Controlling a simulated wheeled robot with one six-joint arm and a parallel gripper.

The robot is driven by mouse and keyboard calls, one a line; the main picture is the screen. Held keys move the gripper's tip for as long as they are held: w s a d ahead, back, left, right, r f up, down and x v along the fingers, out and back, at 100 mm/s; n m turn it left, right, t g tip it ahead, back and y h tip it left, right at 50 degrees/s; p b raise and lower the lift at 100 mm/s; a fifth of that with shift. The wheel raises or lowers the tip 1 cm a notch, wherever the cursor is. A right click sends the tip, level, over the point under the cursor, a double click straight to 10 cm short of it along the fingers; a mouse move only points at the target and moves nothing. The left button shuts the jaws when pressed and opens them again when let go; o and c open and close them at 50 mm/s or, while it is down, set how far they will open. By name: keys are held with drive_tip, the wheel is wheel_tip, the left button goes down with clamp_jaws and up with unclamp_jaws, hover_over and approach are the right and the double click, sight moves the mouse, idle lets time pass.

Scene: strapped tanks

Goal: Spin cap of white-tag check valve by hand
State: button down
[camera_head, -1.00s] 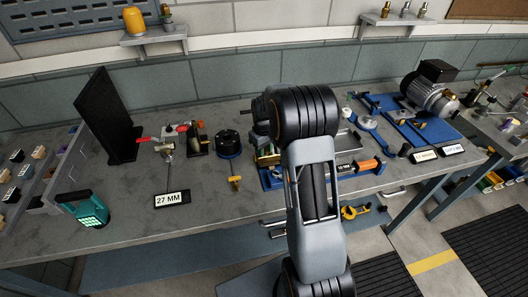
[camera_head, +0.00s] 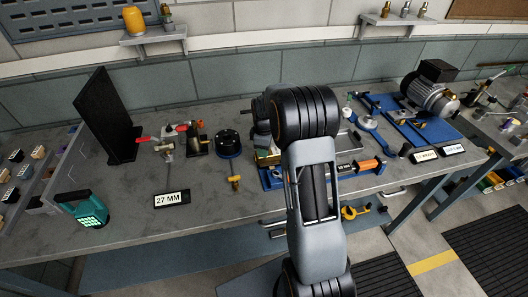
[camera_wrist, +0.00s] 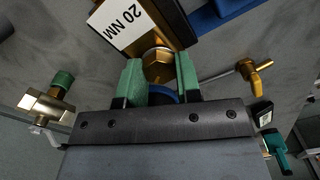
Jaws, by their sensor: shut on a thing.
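In the wrist view a brass hex cap (camera_wrist: 158,66) sits between the green-padded fingers of my gripper (camera_wrist: 159,78), which is shut on it. A white tag reading "20 NM" (camera_wrist: 122,22) lies right beside the cap. Part of a blue round piece (camera_wrist: 163,93) shows between the fingers, nearer my gripper's body. The valve body under the cap is mostly hidden. In the head view my own arm hides the gripper and the cap.
In the wrist view a brass fitting with a green cap (camera_wrist: 62,82) stands at left and a brass valve with a lever (camera_wrist: 254,74) at right. In the head view a black upright panel (camera_head: 107,115), a "27 MM" sign (camera_head: 172,199) and a blue tray with a motor (camera_head: 430,90) stand on the bench.

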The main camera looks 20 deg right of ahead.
drive_tip(key=shift+n, duration=0.3)
drive_tip(key=n, duration=0.4)
drive_tip(key=shift+n, duration=0.4)
drive_tip(key=shift+n, duration=0.4)
drive_tip(key=c, duration=0.7)
unclamp_jaws()
drive_tip(key=shift+r+p, duration=2.65)
drive_tip(key=shift+r, duration=1.4)
